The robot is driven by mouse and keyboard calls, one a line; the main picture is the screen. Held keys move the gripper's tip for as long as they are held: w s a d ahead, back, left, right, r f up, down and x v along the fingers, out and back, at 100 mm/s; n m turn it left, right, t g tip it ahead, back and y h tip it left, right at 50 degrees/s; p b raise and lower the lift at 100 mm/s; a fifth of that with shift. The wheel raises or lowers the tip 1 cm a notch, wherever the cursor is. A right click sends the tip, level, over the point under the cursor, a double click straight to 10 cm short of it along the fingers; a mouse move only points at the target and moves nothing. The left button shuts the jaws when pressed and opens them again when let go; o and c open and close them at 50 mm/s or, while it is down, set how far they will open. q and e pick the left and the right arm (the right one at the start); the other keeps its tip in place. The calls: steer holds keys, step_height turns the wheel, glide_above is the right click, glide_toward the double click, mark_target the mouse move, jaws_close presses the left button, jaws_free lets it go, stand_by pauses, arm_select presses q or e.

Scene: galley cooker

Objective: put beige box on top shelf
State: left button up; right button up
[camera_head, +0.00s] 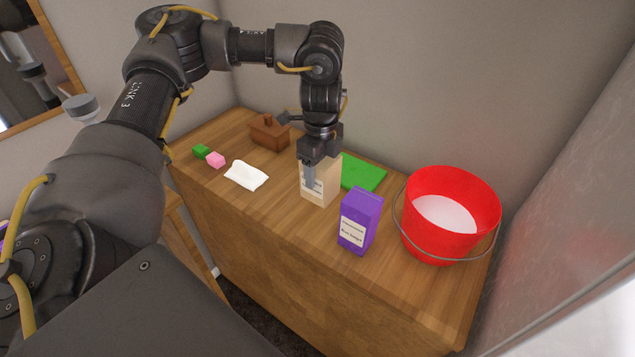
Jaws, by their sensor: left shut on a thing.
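The gripper hides part of the box's top. The box looks to be on or just above the counter; I cannot tell which. My right gripper is not in view. No shelf can be clearly made out.
A purple box (361,220) stands close in front, right of the beige box. A red bucket (452,214) is at the right. A green board (362,173) lies behind.

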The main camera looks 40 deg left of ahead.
arm_select(q)
steer(key=shift+w+f, duration=0.15)
steer(key=shift+f, duration=0.5)
steer(key=f, duration=0.3)
steer(key=shift+s+f, duration=0.2)
steer(key=shift+w+f, duration=0.1)
steer(key=shift+f, duration=0.15)
steer(key=shift+r, duration=0.1)
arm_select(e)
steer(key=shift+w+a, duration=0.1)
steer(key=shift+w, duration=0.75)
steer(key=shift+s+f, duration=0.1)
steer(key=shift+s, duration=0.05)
arm_select(q)
steer(key=o, duration=1.1)
steer(key=shift+f, duration=0.2)
